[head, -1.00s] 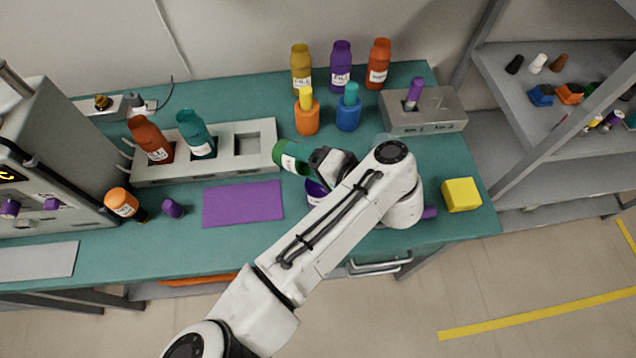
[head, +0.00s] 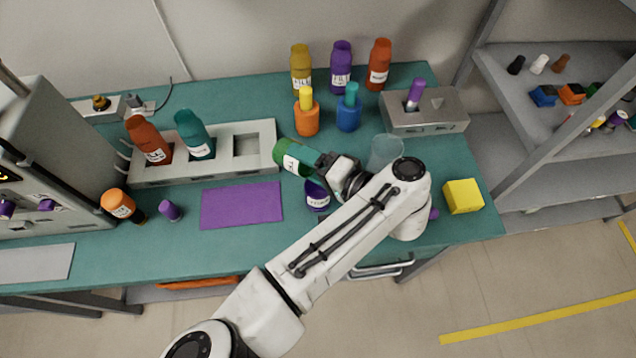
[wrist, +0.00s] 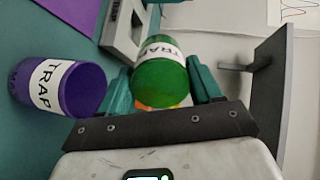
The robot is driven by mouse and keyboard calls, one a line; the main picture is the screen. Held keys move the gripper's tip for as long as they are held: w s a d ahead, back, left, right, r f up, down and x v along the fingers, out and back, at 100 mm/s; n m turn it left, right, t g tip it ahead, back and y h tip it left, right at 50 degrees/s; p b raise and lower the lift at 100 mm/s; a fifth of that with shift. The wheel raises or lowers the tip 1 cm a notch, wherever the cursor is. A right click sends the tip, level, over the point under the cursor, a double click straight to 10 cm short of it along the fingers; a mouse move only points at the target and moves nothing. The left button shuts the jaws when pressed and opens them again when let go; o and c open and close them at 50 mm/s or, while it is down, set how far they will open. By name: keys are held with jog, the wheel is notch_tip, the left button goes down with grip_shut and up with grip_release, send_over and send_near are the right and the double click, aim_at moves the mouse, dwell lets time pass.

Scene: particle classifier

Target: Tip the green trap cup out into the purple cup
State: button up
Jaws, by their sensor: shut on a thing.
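The green trap cup (head: 291,157) is held in my gripper (wrist: 160,86), between its two teal fingers. It is above the bench, tilted well over in the head view. In the wrist view the green cup (wrist: 160,78) shows a smooth green round end towards the camera; I cannot tell whether anything is inside. The purple cup (head: 317,197), labelled TRAP, stands on the bench just below and in front of my gripper. In the wrist view the purple cup (wrist: 62,88) is left of the fingers, apart from the green cup, its inside dark.
A grey rack (head: 262,136) with red-brown and teal bottles stands behind left. A clear beaker (head: 385,151) is right of my gripper. A purple mat (head: 240,205) lies left of the purple cup. A yellow block (head: 463,196) sits at the right edge.

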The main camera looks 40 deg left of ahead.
jog(key=shift+d+y, duration=0.35)
jog(key=shift+y, duration=0.15)
jog(key=shift+w+d+r+y+b, duration=0.1)
jog(key=shift+d+y+b, duration=0.25)
jog(key=shift+y, duration=0.5)
jog(key=shift+d+y+b, duration=0.1)
jog(key=shift+y+b, duration=0.4)
jog(key=shift+y, duration=0.35)
dwell(1.1)
jog(key=shift+d+r+y, duration=0.2)
jog(key=shift+r+y, duration=0.6)
jog(key=shift+y, duration=0.1)
dwell(0.5)
jog(key=shift+d+f+g+y+b, duration=0.1)
jog(key=shift+d+g+y+b, duration=0.25)
jog(key=shift+y, duration=0.55)
dwell(0.5)
jog(key=shift+d+r+y, duration=0.1)
jog(key=shift+r+y, duration=0.65)
jog(key=shift+y, duration=0.05)
dwell(0.6)
jog(key=shift+r+y, duration=0.4)
jog(key=shift+r, duration=0.15)
